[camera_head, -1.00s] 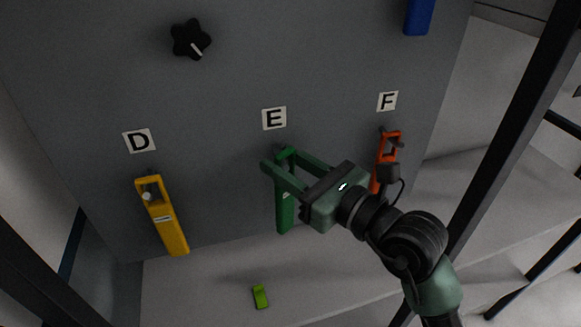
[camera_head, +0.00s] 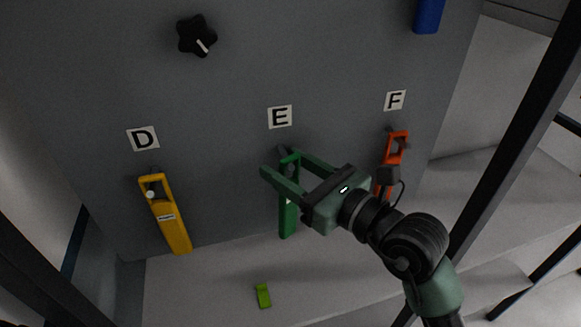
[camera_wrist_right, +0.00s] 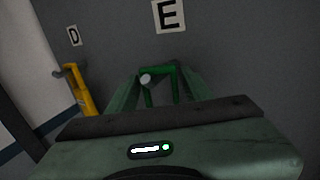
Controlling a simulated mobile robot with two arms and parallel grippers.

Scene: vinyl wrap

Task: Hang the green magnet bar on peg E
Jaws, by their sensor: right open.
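The green magnet bar (camera_head: 287,217) hangs upright below the E label (camera_head: 279,117) on the grey panel. Its looped top also shows in the right wrist view (camera_wrist_right: 174,70), with the pale tip of peg E (camera_wrist_right: 146,79) at the loop's left side. The peg seems to pass through the loop, though the fingers partly hide this. My right gripper (camera_head: 283,163) is open, with its fingers on either side of the bar's top. A gap shows between the fingers and the bar. My left gripper is not in view.
A yellow bar (camera_head: 170,229) hangs under D (camera_head: 143,139) and an orange-red bar (camera_head: 398,145) under F (camera_head: 395,100). A black knob (camera_head: 196,37) and a blue block (camera_head: 428,15) are higher up. A small lime-green piece (camera_head: 263,296) lies on the ledge below.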

